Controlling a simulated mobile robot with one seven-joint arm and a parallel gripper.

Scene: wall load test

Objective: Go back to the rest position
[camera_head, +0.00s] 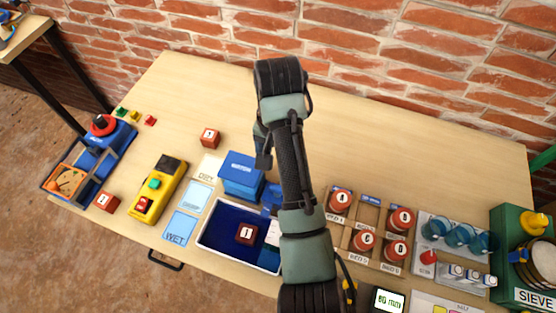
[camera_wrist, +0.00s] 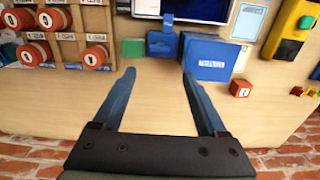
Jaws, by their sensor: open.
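My gripper (camera_wrist: 157,76) is open in the wrist view. Its two blue fingers are spread wide with nothing held between them. Bare wooden tabletop (camera_wrist: 160,108) shows between and beyond the fingers. A blue box (camera_wrist: 208,60) lies just past the right fingertip, and a green block (camera_wrist: 132,47) just past the left one. In the head view my arm rises over the middle of the table, bends near the wall side and hides most of the gripper.
The blue box (camera_head: 241,175) and navy tray (camera_head: 212,240) stand left of my arm. Racked red-capped jars (camera_head: 340,202) and a green sieve machine (camera_head: 517,250) are right. A yellow device (camera_head: 158,188) is left. A brick wall (camera_head: 400,60) borders the back; the tabletop before it is clear.

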